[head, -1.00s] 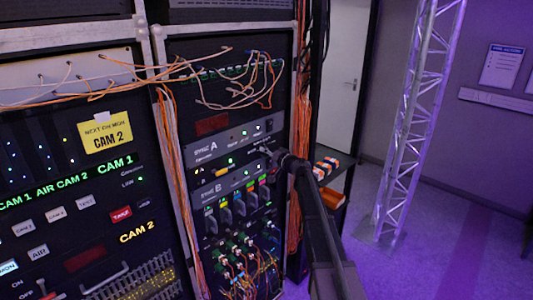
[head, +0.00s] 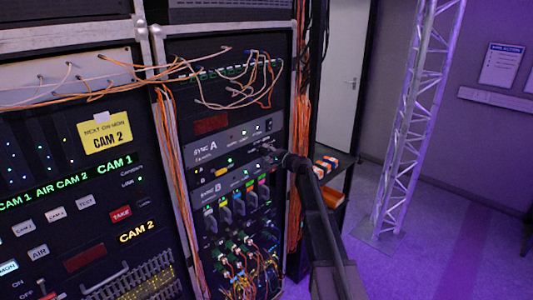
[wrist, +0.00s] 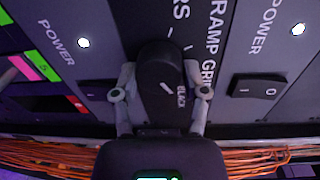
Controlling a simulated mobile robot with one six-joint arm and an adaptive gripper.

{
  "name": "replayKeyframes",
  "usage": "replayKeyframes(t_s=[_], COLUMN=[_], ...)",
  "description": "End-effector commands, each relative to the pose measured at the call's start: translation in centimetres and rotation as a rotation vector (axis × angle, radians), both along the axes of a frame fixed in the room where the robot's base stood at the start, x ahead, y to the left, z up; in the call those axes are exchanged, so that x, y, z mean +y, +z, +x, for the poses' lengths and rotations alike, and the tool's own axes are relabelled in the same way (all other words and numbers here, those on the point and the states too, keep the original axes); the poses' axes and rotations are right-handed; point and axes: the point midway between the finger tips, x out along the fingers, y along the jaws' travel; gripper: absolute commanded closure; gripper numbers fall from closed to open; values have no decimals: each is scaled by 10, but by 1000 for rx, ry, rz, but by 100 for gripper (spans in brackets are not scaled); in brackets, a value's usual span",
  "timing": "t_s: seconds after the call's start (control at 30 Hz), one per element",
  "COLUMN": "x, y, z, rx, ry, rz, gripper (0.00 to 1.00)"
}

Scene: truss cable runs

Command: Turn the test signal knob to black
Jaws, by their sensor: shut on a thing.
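In the wrist view, the test signal knob (wrist: 158,58) is a dark, rounded block with a short slanted white mark. The word BLACK (wrist: 181,95) shows beside that mark, and the lettering RAMP and a cut-off GRI stand up and to the right. My gripper (wrist: 160,90) is shut on the knob, with one grey finger on each side. The lower part of the knob is hidden by my gripper. In the head view, my gripper (head: 275,153) is at the right side of the SYNC panels (head: 225,145), and the knob itself is too small to make out.
A rocker switch (wrist: 258,88) marked I and 0 sits close to the right finger in the wrist view. Orange cables (wrist: 262,158) run along the bottom. In the head view, loose patch cables (head: 240,85) hang above, and a silver truss (head: 410,130) stands right.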

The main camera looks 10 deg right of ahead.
Motion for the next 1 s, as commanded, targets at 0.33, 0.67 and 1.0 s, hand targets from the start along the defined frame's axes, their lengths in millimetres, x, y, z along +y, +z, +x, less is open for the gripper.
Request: replayKeyframes(t_s=[0.33,0.67,1.0], x=[1,1,1], y=[1,1,1], z=[2,2,2], rx=[81,90,89], ry=[0,0,0], rz=[118,130,127], gripper=[90,90,7])
